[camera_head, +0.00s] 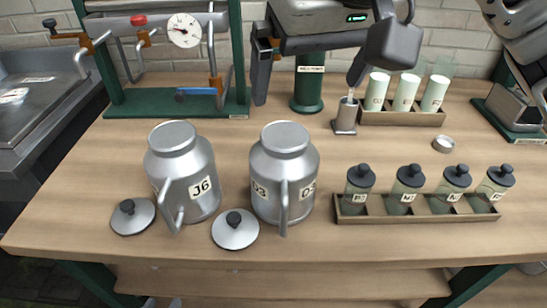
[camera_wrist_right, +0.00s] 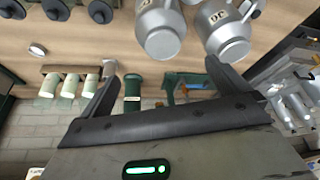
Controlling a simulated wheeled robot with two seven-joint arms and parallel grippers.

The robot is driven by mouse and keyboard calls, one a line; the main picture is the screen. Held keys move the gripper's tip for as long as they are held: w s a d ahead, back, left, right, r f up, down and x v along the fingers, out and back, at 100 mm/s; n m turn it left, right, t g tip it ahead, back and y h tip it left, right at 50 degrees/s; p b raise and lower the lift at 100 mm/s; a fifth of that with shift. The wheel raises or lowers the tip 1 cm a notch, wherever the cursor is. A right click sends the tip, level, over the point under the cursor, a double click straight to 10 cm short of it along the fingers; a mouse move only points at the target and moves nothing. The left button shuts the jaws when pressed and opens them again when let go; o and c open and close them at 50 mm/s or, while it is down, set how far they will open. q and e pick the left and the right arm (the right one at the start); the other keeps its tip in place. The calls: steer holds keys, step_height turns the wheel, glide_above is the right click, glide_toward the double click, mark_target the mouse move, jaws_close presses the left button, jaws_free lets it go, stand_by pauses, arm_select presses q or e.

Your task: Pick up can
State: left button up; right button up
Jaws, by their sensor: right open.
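Two silver metal cans stand upright side by side on the wooden table: the left can (camera_head: 205,180), labelled J6, and the right can (camera_head: 300,190). Each has a handle toward the front. They also show at the top of the right wrist view, the right can (camera_wrist_right: 158,30) and the left can (camera_wrist_right: 222,36). My right gripper (camera_head: 306,92) is open and empty, behind and above the cans, near the green cylinder. In the right wrist view, its fingers (camera_wrist_right: 162,72) are spread with nothing held. My left gripper is not seen.
Two knobbed lids (camera_head: 133,216) (camera_head: 236,229) lie in front of the cans. A rack (camera_head: 420,216) of several jars is at right, a tube rack (camera_head: 425,118) behind it. A metal cup (camera_head: 345,118), green cylinder (camera_head: 308,95) and green gauge stand (camera_head: 170,103) are at the back.

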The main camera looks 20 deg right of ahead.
mark_target(295, 127)
steer(key=x, duration=1)
steer(key=shift+w+f, duration=0.1)
steer(key=shift+f, duration=0.1)
steer(key=shift+a+x, duration=0.15)
steer(key=shift+x, duration=1.2)
steer(key=shift+a+x, duration=0.15)
steer(key=shift+x, duration=1.15)
steer(key=c, duration=1.1)
steer(key=shift+r, duration=0.1)
